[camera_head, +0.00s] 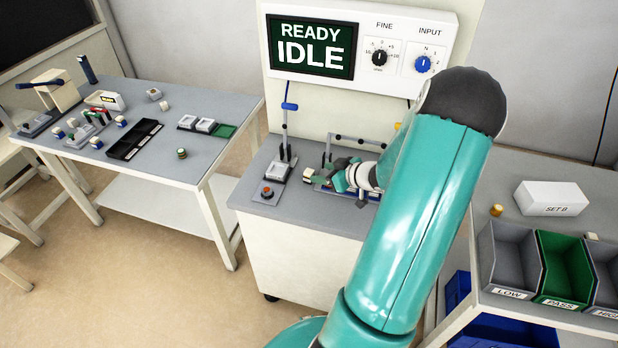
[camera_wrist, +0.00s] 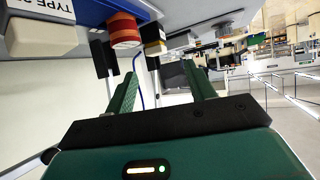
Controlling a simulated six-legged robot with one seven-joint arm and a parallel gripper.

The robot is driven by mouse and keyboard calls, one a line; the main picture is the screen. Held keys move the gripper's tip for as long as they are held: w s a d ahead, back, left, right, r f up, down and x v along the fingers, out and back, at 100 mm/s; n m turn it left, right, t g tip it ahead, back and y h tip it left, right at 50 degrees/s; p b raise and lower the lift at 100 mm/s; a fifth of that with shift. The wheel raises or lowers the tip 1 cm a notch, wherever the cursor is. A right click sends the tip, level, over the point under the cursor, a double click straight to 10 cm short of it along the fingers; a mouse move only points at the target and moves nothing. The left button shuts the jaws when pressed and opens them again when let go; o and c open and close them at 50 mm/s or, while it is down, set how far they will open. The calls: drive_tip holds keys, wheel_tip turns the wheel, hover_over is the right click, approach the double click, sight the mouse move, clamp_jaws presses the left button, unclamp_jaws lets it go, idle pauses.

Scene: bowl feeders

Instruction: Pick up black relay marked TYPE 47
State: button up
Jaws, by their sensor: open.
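My gripper (camera_head: 313,174) is low over the middle bench, its green fingers spread; they also show in the wrist view (camera_wrist: 158,70), with nothing clearly held between them. Beyond the fingertips in the wrist view is a small block with black and cream parts and a gold band (camera_wrist: 153,40). A small cream and brown block (camera_head: 306,178) shows by the fingertips in the head view; I cannot tell if it is the same one. No TYPE 47 marking is readable. A label beginning TYPE 2 (camera_wrist: 55,12) shows at the wrist view's upper left.
A grey fixture (camera_head: 281,170) stands left of my gripper on the bench. The left table (camera_head: 195,155) holds trays and several small parts. Sorting bins (camera_head: 510,258) stand at the right. The display reads READY IDLE (camera_head: 310,45).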

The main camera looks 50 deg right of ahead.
sight(310, 171)
drive_tip(key=x, duration=0.7)
drive_tip(key=shift+w+d+f, duration=0.15)
drive_tip(key=shift+w+f, duration=0.1)
drive_tip(key=shift+f, duration=0.1)
drive_tip(key=c, duration=1.1)
